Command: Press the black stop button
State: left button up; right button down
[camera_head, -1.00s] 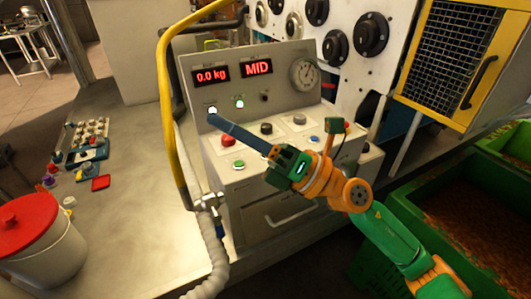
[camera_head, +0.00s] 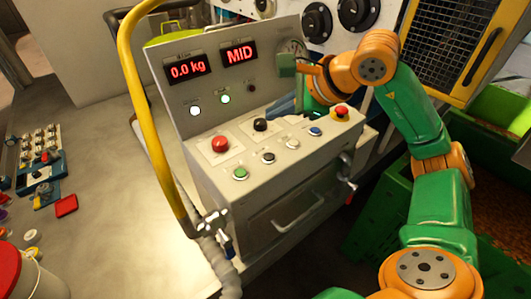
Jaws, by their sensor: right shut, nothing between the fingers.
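A sloped grey control box (camera_head: 220,182) carries several buttons. A black raised button (camera_head: 260,125) sits on a light plate in the back row, right of a large red button (camera_head: 220,144). A smaller, dark flat button (camera_head: 268,157) sits in the front row. I cannot read their labels, so I cannot tell which is the stop button. My right gripper (camera_head: 276,109) is shut and empty. Its blue-grey fingers point left, just behind and right of the black raised button; contact cannot be made out. The gripper hides the grey knob area of the back row. My left gripper is not in view.
Green (camera_head: 240,172), white (camera_head: 292,143) and blue (camera_head: 315,131) buttons and a red emergency knob (camera_head: 341,110) share the top. A display panel (camera_head: 190,85) rises behind. A yellow rail (camera_head: 147,110) stands left, and a green crate (camera_head: 375,225) lies right.

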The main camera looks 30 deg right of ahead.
aim_at(269, 157)
notch_tip(269, 157, down, 9)
jog(key=b, duration=0.8)
jog(key=shift+w, duration=0.1)
jog(key=shift+b, duration=0.35)
dwell(1.3)
jog(key=shift+f+b, duration=0.3)
jog(key=shift+f, duration=0.05)
jog(key=shift+a+f+b, duration=0.1)
jog(key=shift+f+b, duration=0.3)
dwell(0.4)
dwell(0.3)
jog(key=shift+r+p, duration=0.8)
jog(key=shift+p, duration=0.05)
